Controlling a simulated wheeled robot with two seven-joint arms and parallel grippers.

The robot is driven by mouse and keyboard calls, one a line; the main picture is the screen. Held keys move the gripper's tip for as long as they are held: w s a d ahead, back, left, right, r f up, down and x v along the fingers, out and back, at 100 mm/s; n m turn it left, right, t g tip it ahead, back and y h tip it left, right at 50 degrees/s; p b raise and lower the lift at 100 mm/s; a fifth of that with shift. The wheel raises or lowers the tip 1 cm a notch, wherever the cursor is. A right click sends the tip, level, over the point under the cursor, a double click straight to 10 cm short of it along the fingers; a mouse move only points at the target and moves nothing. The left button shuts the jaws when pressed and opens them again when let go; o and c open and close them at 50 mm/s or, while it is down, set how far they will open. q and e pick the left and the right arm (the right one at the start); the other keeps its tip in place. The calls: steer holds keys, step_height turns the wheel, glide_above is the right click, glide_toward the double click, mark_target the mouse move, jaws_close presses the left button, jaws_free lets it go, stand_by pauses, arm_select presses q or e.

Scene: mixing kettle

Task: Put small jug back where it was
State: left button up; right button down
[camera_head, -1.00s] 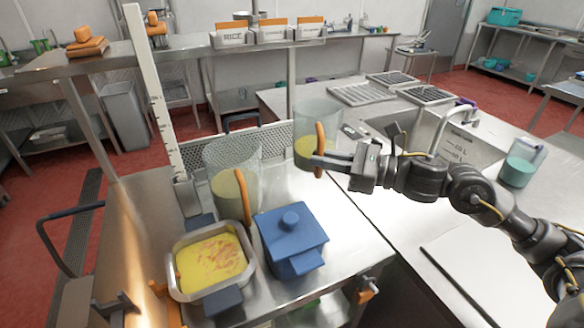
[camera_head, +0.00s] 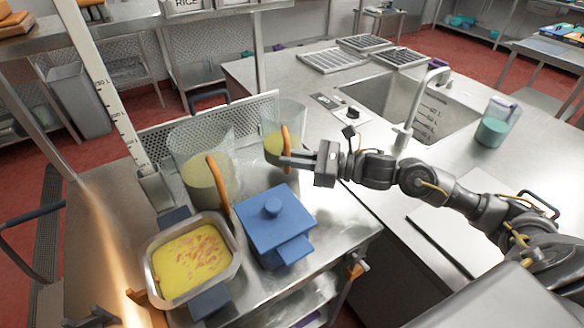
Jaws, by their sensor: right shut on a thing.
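The small jug (camera_head: 272,145) is clear, with yellow liquid inside and an orange handle (camera_head: 286,143) on its right. It stands upright over the back right part of the steel cart top (camera_head: 330,235); I cannot tell whether its base touches the surface. My right gripper (camera_head: 288,161) is shut on the handle, reaching in from the right. A larger clear jug (camera_head: 190,150), also with yellow liquid and an orange handle, stands to the left of the small jug. My left gripper is not in view.
A blue lidded pot (camera_head: 275,228) sits in front of the small jug. A steel pan of yellow food (camera_head: 235,270) is at its left. A perforated panel (camera_head: 160,140) edges the cart's back. A sink (camera_head: 385,95) and a teal-filled jug (camera_head: 492,130) are at right.

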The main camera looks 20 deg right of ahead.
steer(key=shift+f+p, duration=0.3)
steer(key=shift+f, duration=1.5)
steer(key=shift+f, duration=0.1)
steer(key=c, duration=1.9)
jaws_free()
steer(key=shift+f, duration=0.15)
steer(key=o, duration=0.4)
steer(key=shift+o, duration=0.2)
